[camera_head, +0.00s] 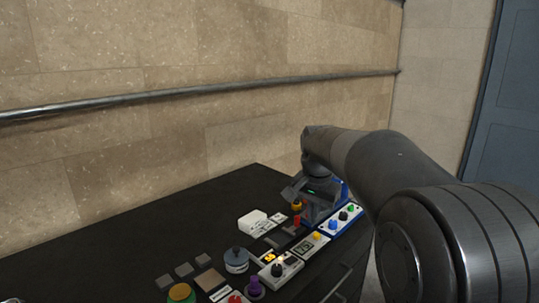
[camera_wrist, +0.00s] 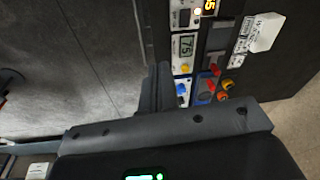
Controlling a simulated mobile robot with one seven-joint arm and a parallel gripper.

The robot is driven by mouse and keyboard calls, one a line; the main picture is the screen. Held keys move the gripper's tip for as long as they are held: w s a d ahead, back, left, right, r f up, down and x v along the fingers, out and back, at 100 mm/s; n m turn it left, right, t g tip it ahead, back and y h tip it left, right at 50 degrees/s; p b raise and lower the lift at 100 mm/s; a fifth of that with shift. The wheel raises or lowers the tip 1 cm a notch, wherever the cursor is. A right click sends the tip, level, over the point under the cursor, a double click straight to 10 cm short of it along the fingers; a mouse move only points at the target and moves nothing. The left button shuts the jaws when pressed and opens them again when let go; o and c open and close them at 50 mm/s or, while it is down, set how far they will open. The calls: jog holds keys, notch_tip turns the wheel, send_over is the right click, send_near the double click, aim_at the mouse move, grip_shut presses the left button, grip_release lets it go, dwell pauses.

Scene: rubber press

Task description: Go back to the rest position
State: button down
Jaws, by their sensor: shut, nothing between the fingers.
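My gripper (camera_wrist: 157,88) shows in the wrist view as dark fingers closed together, with nothing between them. They point toward the table top beside the small panels. In the head view my gripper (camera_head: 318,203) hangs from my bent arm over the far right part of the black table (camera_head: 215,215). Its fingertips are hard to make out there against the devices. No held object shows in either view.
A wall rail (camera_head: 200,91) runs behind. The table's far left is bare.

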jog(key=s+d+r+n+t, duration=0.1)
jog(key=s+n, duration=0.1)
jog(key=s, duration=0.6)
jog(key=s+d+r+n+t, duration=0.1)
jog(key=s+d+n, duration=0.1)
jog(key=s, duration=0.7)
jog(key=s+f+n+t, duration=0.1)
jog(key=s+f+n, duration=0.2)
jog(key=s, duration=0.9)
notch_tip(320, 180, down, 3)
jog(key=shift+d+r+t, duration=0.15)
jog(key=shift+d+t, duration=0.05)
jog(key=shift+t, duration=0.1)
jog(key=c, duration=2.1)
grip_release()
jog(key=shift+s, duration=0.1)
